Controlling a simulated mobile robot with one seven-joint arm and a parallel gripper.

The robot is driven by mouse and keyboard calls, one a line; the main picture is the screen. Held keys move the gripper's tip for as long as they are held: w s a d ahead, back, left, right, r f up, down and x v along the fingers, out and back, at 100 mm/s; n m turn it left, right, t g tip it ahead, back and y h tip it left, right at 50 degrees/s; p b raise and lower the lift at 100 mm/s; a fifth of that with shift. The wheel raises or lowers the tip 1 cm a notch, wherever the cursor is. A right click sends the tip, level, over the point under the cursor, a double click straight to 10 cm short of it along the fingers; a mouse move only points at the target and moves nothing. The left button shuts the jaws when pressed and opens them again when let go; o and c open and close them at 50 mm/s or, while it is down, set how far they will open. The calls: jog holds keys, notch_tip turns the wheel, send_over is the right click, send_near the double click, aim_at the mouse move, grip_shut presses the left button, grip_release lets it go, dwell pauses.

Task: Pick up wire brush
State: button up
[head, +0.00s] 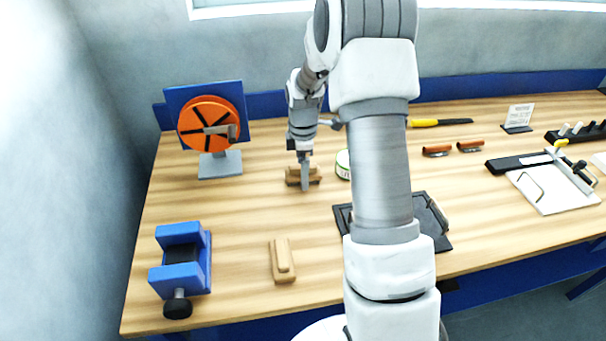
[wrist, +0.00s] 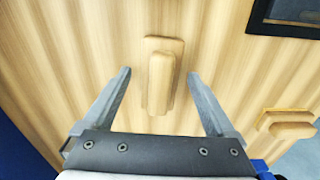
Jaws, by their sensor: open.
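Two similar wooden blocks with raised grips lie on the workbench. No bristles show, so I cannot tell for sure which is the wire brush. The far block (head: 293,178) is under my gripper (head: 305,186); it also shows in the wrist view (wrist: 162,72). The near block (head: 283,262) lies closer to the front edge and shows at the right of the wrist view (wrist: 288,122). My gripper is open, its two fingers apart on either side of the far block's grip in the wrist view. I cannot tell the exact height or any contact.
A blue vise (head: 181,262) stands front left, and an orange disc on a blue board (head: 209,124) behind it. A dark tray (head: 432,222) and a pale round tin (head: 342,164) are to the right, partly behind my arm. Bench between the blocks is clear.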

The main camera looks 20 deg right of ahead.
jog(key=shift+c, duration=0.3)
grip_shut()
jog(key=shift+r, duration=0.15)
jog(key=shift+r, duration=0.25)
jog(key=r, duration=0.3)
jog(key=shift+d+r, duration=0.25)
jog(key=shift+r, duration=0.15)
jog(key=s+d+r, duration=0.4)
jog(key=d+r, duration=0.2)
jog(key=d, duration=0.4)
jog(key=shift+s+d+r, duration=0.15)
jog(key=shift+s+r, duration=0.05)
jog(key=shift+r, duration=0.05)
